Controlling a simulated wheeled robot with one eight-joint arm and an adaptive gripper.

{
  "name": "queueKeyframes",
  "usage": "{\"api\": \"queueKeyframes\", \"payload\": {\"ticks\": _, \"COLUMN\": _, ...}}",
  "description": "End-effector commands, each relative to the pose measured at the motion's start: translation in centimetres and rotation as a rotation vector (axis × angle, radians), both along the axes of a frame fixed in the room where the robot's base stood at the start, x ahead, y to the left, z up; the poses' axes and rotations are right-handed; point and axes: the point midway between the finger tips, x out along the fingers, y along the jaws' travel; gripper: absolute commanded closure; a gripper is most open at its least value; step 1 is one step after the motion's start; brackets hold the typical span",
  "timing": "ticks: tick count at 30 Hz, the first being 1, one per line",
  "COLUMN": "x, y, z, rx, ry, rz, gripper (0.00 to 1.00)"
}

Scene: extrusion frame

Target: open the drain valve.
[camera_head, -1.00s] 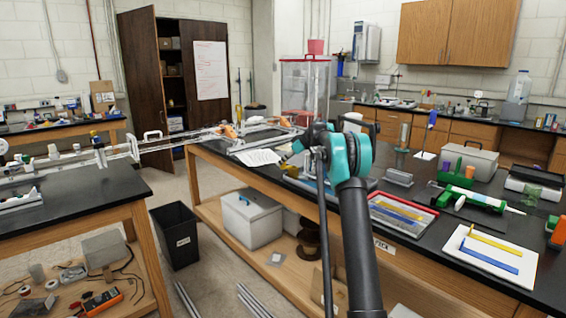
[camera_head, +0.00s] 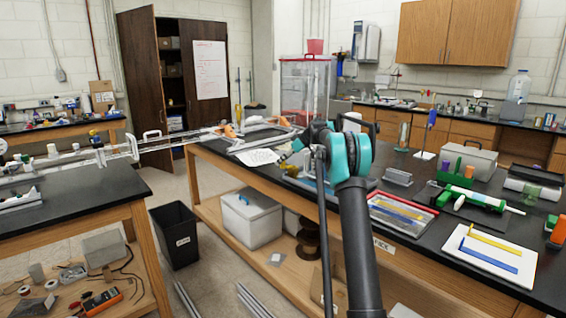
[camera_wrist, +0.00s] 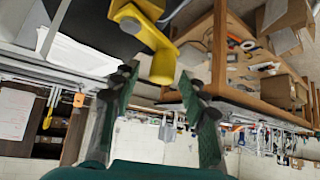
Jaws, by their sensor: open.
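A yellow part (camera_wrist: 150,35) with an arm and a rounded end hangs at the dark bench edge in the wrist view. It looks like a valve lever, but I cannot tell for certain that it is the drain valve. My gripper (camera_wrist: 160,78) has two dark green fingers spread apart, with nothing held. The yellow rounded end shows between and just beyond the fingertips; I cannot tell whether they touch.
White paper (camera_head: 258,157) lies on the black bench (camera_head: 400,168). A clear tank (camera_head: 305,85) with a red lid stands behind my arm. A long rail (camera_head: 165,143) bridges to the left bench (camera_head: 70,200). A black bin (camera_head: 176,235) stands on the floor between the benches.

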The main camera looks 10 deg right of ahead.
Motion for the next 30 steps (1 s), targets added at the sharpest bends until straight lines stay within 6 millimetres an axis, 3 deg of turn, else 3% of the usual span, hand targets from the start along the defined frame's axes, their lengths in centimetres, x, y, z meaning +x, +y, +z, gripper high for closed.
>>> {"api": "queueKeyframes", "payload": {"ticks": 15, "x": 0.0, "y": 0.0, "z": 8.3, "rx": 0.000, "ry": 0.000, "rz": 0.000, "gripper": 0.56}}
{"api": "queueKeyframes", "payload": {"ticks": 30, "x": 0.0, "y": 0.0, "z": 9.4, "rx": 0.000, "ry": 0.001, "rz": -0.001, "gripper": 0.56}}
